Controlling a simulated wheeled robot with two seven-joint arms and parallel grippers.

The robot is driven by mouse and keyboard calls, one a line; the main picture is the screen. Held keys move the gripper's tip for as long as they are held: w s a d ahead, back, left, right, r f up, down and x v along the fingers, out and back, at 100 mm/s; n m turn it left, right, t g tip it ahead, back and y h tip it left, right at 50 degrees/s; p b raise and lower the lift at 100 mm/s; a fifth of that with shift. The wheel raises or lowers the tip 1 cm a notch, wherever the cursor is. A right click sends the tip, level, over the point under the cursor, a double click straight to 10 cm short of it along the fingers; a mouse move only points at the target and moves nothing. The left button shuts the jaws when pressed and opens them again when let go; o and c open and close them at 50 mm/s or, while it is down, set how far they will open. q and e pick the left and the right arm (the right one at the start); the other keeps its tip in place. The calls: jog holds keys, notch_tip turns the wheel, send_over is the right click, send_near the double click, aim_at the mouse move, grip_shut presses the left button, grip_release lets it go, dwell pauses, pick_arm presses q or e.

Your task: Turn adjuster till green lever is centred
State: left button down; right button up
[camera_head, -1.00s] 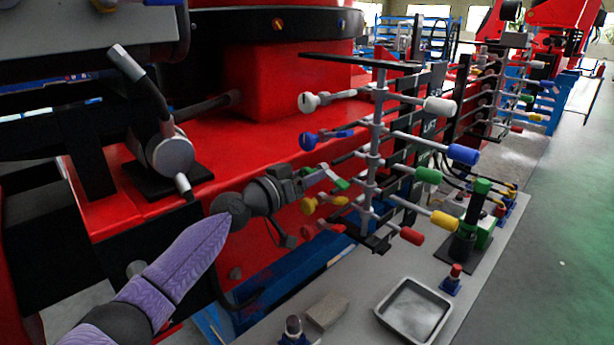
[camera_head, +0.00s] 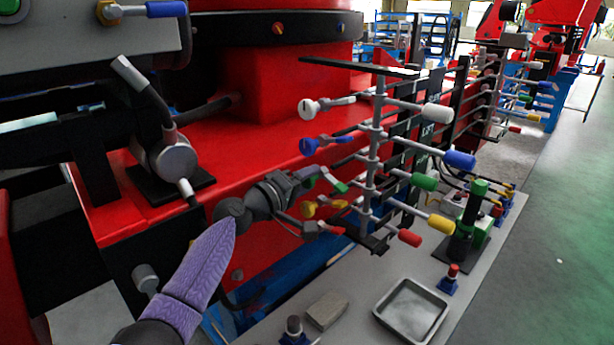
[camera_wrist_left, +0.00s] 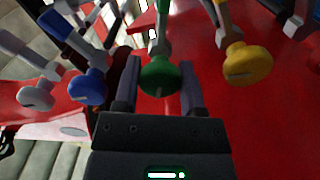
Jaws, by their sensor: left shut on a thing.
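The green adjuster (camera_head: 340,187) sits on the near side of the crane stand (camera_head: 373,150), between the blue adjuster (camera_head: 310,146) and the yellow adjuster (camera_head: 310,208). My left gripper (camera_head: 320,180) is shut on the green adjuster. In the left wrist view the green adjuster's round knob (camera_wrist_left: 160,79) lies between my two fingers, with its slot mark close to upright. The green lever (camera_head: 425,182) sticks out on the far side of the stand, between the blue lever (camera_head: 460,159) and the yellow lever (camera_head: 441,224). My right gripper is not in view.
The yellow knob (camera_wrist_left: 245,65) and blue knob (camera_wrist_left: 88,87) flank my fingers closely. A white lever (camera_head: 437,113) is above and a red lever (camera_head: 408,237) below. A grey tray (camera_head: 438,330) and a block (camera_head: 327,311) rest on the bench. A red machine body (camera_head: 250,160) stands behind.

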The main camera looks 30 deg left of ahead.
pick_arm(q)
jog(key=shift+n+p, duration=0.65)
jog(key=shift+n, duration=1.15)
jog(key=shift+c, duration=0.9)
grip_release()
jog(key=p+v, duration=0.1)
jog(key=v, duration=0.9)
